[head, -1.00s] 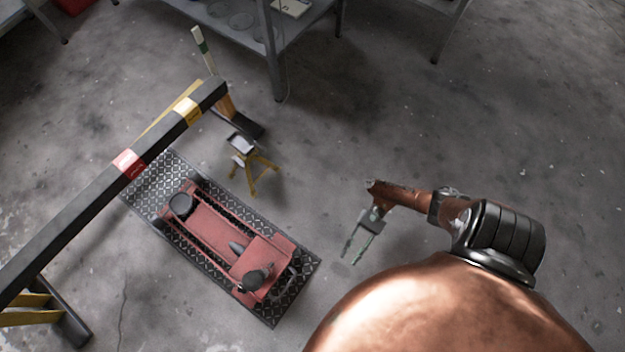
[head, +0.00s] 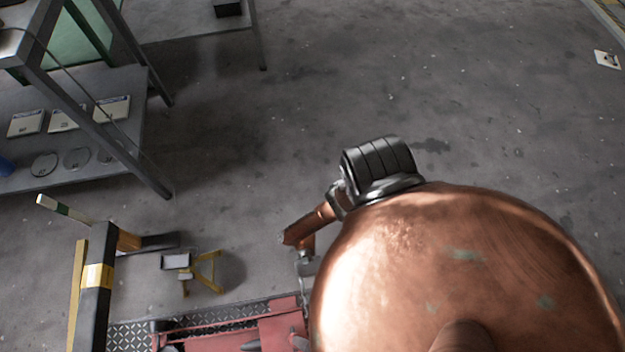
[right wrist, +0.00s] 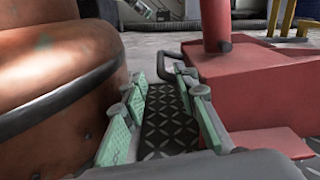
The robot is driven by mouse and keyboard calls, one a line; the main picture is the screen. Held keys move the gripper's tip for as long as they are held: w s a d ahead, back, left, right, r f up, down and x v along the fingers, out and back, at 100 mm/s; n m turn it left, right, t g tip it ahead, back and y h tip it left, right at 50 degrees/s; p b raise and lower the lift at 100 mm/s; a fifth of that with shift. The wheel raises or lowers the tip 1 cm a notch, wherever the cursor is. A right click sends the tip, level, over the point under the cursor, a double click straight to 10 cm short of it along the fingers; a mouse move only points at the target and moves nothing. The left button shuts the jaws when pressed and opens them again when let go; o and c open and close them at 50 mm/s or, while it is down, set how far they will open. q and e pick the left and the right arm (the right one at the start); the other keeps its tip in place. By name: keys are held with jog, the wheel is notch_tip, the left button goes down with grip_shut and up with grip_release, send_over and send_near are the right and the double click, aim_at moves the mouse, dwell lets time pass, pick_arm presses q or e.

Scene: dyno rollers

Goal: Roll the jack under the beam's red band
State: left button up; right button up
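The red jack (head: 270,332) shows only in part at the bottom edge of the head view, on a dark tread-plate mat (head: 190,315). The beam (head: 94,310) stands at the lower left with its yellow band (head: 97,276) in view; its red band is out of view. My right gripper (right wrist: 160,95) is open, with green-padded fingers apart over the tread plate (right wrist: 165,125). The jack's red body (right wrist: 245,90) is just right of the fingers in the right wrist view, with a black bar (right wrist: 172,62) beyond them. My left gripper is not in view.
A small yellow stand (head: 205,270) is on the floor between the beam's end and my right arm. A grey shelf unit (head: 110,80) with boxes and discs stands at the upper left. The floor at the upper middle is clear.

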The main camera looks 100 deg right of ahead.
aim_at(319, 330)
jog(key=a, duration=0.8)
jog(key=shift+w, duration=0.1)
grip_shut()
dwell(0.5)
